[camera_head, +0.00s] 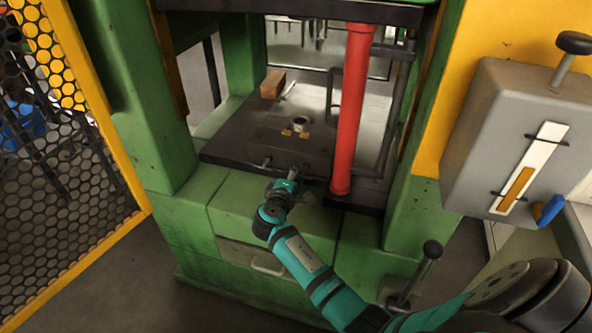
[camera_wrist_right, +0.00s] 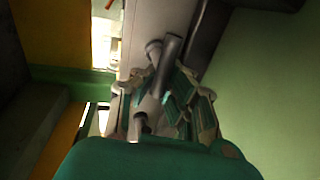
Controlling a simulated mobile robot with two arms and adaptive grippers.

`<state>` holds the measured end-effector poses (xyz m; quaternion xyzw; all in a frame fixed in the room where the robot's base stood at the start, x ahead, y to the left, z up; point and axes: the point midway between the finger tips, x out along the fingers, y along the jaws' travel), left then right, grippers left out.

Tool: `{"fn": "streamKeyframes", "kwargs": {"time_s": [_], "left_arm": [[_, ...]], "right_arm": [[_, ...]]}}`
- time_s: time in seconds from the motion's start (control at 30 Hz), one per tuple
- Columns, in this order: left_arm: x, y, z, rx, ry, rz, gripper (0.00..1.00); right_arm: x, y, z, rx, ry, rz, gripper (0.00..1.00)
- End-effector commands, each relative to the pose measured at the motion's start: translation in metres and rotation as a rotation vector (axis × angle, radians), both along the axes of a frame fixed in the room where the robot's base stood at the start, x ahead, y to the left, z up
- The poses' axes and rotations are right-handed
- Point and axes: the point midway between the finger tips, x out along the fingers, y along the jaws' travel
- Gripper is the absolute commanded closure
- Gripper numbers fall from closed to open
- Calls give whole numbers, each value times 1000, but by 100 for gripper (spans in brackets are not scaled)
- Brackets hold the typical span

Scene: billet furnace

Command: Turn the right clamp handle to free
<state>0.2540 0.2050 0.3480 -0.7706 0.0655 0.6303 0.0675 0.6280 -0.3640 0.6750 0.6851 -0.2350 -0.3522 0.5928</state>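In the head view two short grey clamp handles stick out of the front of the dark press bed: a left one (camera_head: 266,162) and a right one (camera_head: 293,172). My right gripper (camera_head: 291,180) reaches up from the front to the right handle; its fingers are small and partly hidden there. In the right wrist view the grey cylindrical handle (camera_wrist_right: 167,65) stands between the fingertips of my gripper (camera_wrist_right: 162,85). The fingers look apart on either side of it; firm contact cannot be seen. My left gripper is not in view.
A red vertical cylinder (camera_head: 354,110) stands just right of the handles. A brown block (camera_head: 272,84) lies on the bed (camera_head: 225,143). Green press columns flank the opening. A yellow mesh guard (camera_head: 60,140) is at left, a grey gauge box (camera_head: 495,130) at right.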

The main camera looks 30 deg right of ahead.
Motion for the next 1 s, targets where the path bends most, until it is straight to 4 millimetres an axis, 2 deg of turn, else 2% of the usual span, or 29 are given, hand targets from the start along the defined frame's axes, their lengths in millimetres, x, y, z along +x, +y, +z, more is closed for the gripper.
{"fn": "streamKeyframes", "kwargs": {"time_s": [0.03,0.3,0.67,0.7,0.9,1.0], "left_arm": [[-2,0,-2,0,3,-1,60],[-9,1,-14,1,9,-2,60],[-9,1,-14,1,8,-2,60],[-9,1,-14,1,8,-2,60],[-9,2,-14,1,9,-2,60],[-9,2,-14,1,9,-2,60]], "right_arm": [[2,-4,11,-25,-1,-5,100],[3,-4,10,-57,33,-3,100],[3,-3,10,-60,35,0,100],[3,-3,10,-60,35,0,93],[3,-2,7,-56,38,1,67],[2,-1,6,-54,40,2,58]]}}
